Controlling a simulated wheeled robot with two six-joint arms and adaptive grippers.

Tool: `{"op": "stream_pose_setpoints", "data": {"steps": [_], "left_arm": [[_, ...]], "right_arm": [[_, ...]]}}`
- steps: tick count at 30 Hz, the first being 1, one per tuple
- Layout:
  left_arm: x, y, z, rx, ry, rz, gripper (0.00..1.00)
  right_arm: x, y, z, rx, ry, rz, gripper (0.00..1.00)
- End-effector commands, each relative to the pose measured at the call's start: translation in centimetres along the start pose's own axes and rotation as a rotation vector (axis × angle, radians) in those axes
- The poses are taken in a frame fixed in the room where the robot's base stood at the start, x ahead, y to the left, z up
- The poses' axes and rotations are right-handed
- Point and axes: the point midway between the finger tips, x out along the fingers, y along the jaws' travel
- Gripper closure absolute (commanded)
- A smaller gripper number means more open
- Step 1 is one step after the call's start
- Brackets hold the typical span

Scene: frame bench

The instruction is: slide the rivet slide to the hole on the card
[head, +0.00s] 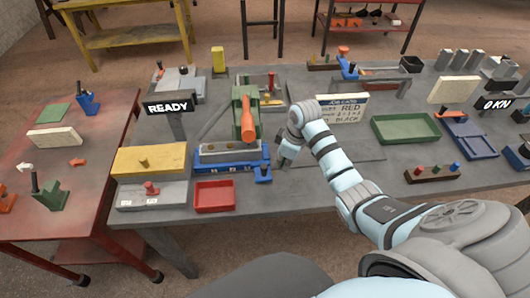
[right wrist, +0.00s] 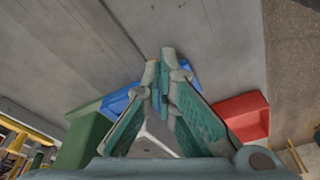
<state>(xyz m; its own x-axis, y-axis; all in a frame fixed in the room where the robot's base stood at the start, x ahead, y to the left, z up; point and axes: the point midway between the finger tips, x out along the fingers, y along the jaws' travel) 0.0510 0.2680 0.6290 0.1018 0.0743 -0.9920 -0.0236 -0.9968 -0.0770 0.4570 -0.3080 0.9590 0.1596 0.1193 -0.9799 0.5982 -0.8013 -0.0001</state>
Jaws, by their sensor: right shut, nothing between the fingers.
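A blue slide base (head: 225,169) with small white marks lies at the foot of a green press (head: 239,105) with an orange lever. The job card (head: 343,108) stands behind; I can read "RED" and "BLACK", but not the smaller print. My right gripper (head: 283,160) is shut and empty, just right of the blue base. In the right wrist view its fingers (right wrist: 161,80) are together, with blue parts (right wrist: 118,101) behind them; contact cannot be told. My left gripper is not in view.
A red tray (head: 214,197) lies in front of the base. A yellow block (head: 150,160) and a READY sign (head: 168,107) stand left. A green tray (head: 405,130) lies right, with a blue fixture (head: 468,141) beyond. The bench is clear around the gripper's right.

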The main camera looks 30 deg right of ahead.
Motion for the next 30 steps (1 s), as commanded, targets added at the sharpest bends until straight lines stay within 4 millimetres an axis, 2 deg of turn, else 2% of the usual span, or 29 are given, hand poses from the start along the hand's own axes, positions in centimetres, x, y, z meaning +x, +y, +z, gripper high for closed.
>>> {"op": "stream_pose_setpoints", "data": {"steps": [7,21,30], "left_arm": [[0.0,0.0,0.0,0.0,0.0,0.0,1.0],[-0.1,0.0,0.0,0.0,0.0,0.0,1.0],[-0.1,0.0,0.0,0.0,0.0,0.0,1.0]], "right_arm": [[-0.5,0.1,0.0,0.001,0.002,0.001,1.0],[-6.3,0.1,-1.2,0.001,0.001,0.002,1.0],[-6.8,0.1,-1.3,0.001,0.0,0.0,1.0]]}}
